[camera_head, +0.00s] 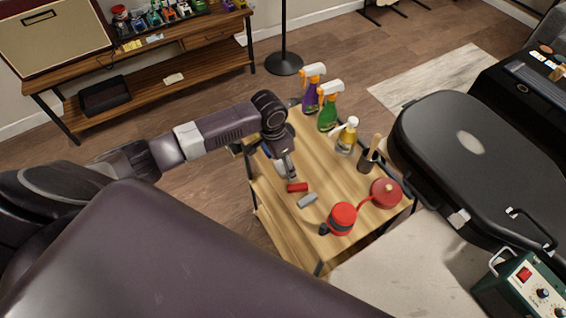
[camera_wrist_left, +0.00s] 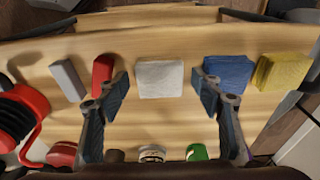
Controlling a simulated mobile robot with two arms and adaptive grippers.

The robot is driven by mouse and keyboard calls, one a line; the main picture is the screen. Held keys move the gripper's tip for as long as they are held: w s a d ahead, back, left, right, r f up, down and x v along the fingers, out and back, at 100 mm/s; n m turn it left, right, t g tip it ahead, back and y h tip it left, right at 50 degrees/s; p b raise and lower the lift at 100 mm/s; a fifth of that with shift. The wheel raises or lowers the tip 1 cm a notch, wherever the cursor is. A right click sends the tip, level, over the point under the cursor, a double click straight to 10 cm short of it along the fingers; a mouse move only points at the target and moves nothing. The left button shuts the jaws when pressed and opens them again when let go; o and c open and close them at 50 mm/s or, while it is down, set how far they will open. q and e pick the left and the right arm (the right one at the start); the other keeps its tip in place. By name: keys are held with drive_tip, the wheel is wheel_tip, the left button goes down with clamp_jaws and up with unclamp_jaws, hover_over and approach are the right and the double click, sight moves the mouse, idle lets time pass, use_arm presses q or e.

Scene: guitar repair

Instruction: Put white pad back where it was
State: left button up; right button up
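The white pad (camera_wrist_left: 160,79) lies flat on the wooden cart top, in a row between a red block (camera_wrist_left: 102,75) and a blue pad (camera_wrist_left: 230,74). My left gripper (camera_wrist_left: 162,97) is open and empty above the cart, with one finger on either side of the white pad and a visible gap to each. In the head view the left gripper (camera_head: 290,172) points down over the cart, and the white pad is hidden behind it. My right gripper is not in view.
A grey block (camera_wrist_left: 67,80) and a yellow pad (camera_wrist_left: 282,72) lie at the row's ends. Spray bottles (camera_head: 328,106), a dark cup (camera_head: 367,160), a red round container (camera_head: 385,192) and a red-topped item (camera_head: 341,217) stand along the cart's right side. A black guitar case (camera_head: 470,150) lies beyond.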

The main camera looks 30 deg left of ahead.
sight(278, 169)
use_arm(q)
wheel_tip(278, 169, up, 12)
drive_tip(key=s, duration=0.1)
drive_tip(key=shift+s+a+b, duration=0.25)
drive_tip(key=shift+a+b, duration=0.15)
drive_tip(key=shift+a, duration=0.05)
idle(0.5)
